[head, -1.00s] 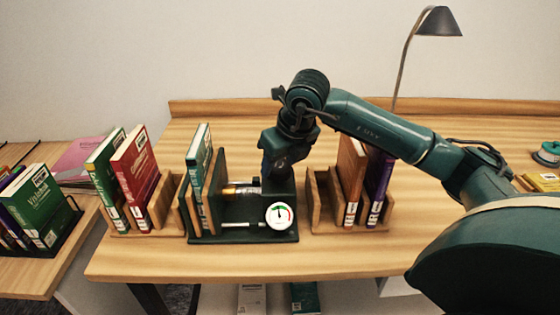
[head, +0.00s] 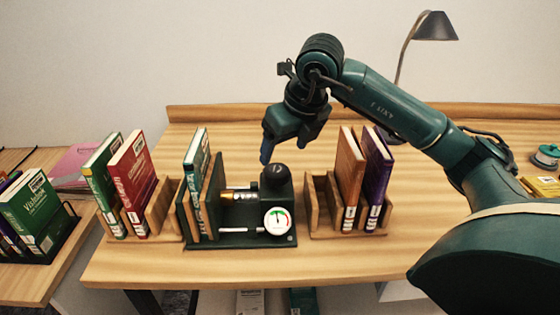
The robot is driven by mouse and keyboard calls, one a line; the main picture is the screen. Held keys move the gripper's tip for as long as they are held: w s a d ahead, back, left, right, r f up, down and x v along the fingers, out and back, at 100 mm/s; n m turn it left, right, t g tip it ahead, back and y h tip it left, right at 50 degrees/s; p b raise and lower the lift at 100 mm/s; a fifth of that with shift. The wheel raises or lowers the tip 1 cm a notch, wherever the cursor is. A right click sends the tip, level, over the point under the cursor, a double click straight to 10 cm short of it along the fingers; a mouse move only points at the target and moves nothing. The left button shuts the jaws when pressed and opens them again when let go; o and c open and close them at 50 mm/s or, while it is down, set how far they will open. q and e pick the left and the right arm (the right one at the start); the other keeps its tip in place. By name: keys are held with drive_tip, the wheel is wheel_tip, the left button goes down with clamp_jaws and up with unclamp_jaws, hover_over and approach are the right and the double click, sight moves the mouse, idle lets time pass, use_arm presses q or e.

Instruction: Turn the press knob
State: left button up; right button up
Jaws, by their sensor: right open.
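The dark green press (head: 285,195) stands on its base on the table, with a white round gauge (head: 277,221) on its front. Its dark press knob (head: 275,170) sits on top and is fully in view. A metal rod reaches left from the press body to an upright dark plate (head: 215,190). A teal book (head: 196,162) stands left of this plate, beside wooden boards. My right gripper (head: 285,150) is open and empty, fingers pointing down, just above and behind the knob, seemingly apart from it. My left gripper is not in view.
A wooden rack (head: 316,210) with orange (head: 350,170) and purple books (head: 377,180) stands to the right. Green and red books (head: 130,180) stand to the left. A lamp (head: 434,27) rises at the back. The table's front strip is clear.

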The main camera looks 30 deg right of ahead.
drive_tip(key=v, duration=0.6)
drive_tip(key=shift+s+r, duration=0.1)
idle(0.4)
